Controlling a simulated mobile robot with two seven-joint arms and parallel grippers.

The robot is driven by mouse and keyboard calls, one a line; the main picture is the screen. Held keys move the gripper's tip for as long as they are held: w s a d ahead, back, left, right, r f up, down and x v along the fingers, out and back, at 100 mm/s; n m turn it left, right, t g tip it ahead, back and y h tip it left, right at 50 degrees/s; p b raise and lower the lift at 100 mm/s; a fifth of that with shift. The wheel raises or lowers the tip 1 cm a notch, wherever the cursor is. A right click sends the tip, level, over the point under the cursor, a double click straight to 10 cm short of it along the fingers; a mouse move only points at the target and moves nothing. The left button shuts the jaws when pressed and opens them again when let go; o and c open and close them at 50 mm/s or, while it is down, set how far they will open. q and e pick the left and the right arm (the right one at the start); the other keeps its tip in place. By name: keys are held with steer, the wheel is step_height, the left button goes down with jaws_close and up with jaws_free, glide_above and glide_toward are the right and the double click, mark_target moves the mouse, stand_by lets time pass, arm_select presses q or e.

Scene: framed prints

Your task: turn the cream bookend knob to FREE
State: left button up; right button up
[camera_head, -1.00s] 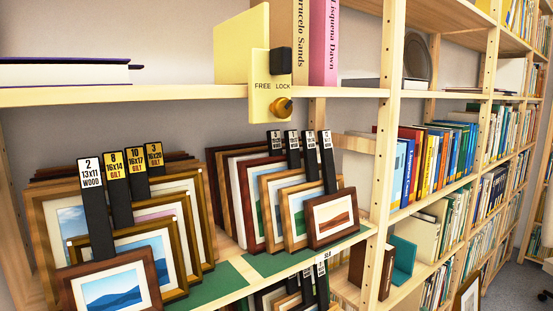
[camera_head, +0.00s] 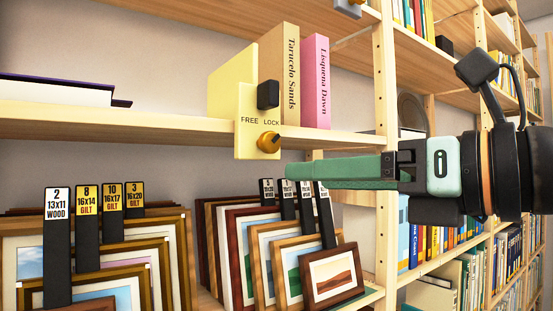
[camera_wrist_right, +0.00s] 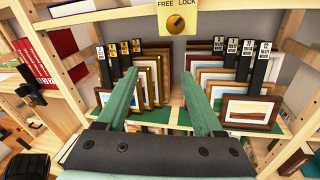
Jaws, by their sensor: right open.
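The cream bookend (camera_head: 232,90) stands on the upper shelf, with its front plate hanging over the shelf edge. The plate reads FREE on the left and LOCK on the right. Its round golden knob (camera_head: 269,142) sits below the labels, its dark mark pointing up and right towards LOCK. The knob also shows at the top of the right wrist view (camera_wrist_right: 175,24). My right gripper (camera_head: 290,171) reaches in from the right, its green fingers a little below and right of the knob, apart from it. In the wrist view its fingers (camera_wrist_right: 160,76) are spread and empty.
Two books, one tan (camera_head: 279,75) and one pink (camera_head: 316,80), stand beside the bookend. A shelf post (camera_head: 385,80) stands right of the books. Air in front of the plate is clear.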

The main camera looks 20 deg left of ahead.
step_height(320, 180, up, 4)
steer(key=d+t+h, duration=0.2)
steer(key=t, duration=0.1)
steer(key=p, duration=0.2)
glide_toward(273, 143)
steer(key=shift+t, duration=0.3)
steer(key=x, duration=0.4)
steer(key=shift+a+f, duration=0.15)
steer(key=shift+a, duration=0.1)
steer(key=p+x, duration=0.1)
steer(key=x, duration=0.2)
steer(key=shift+w+a, duration=0.15)
steer(key=shift+a, duration=0.1)
steer(key=shift+w+a, duration=0.2)
arm_select(q)
steer(key=shift+s+a+r+y, duration=0.15)
steer(key=shift+s+a+r, duration=0.1)
steer(key=shift+a, duration=0.3)
steer(key=shift+s+a+r+y, duration=0.15)
steer(key=shift+s+a, duration=0.1)
steer(key=shift+a, duration=0.25)
arm_select(e)
steer(key=shift+w+a+f, duration=0.1)
steer(key=shift+a, duration=0.05)
arm_select(q)
steer(key=shift+w+d+r, duration=0.2)
steer(key=shift+w+r, duration=0.05)
steer(key=shift+r, duration=0.05)
arm_select(e)
jaws_close()
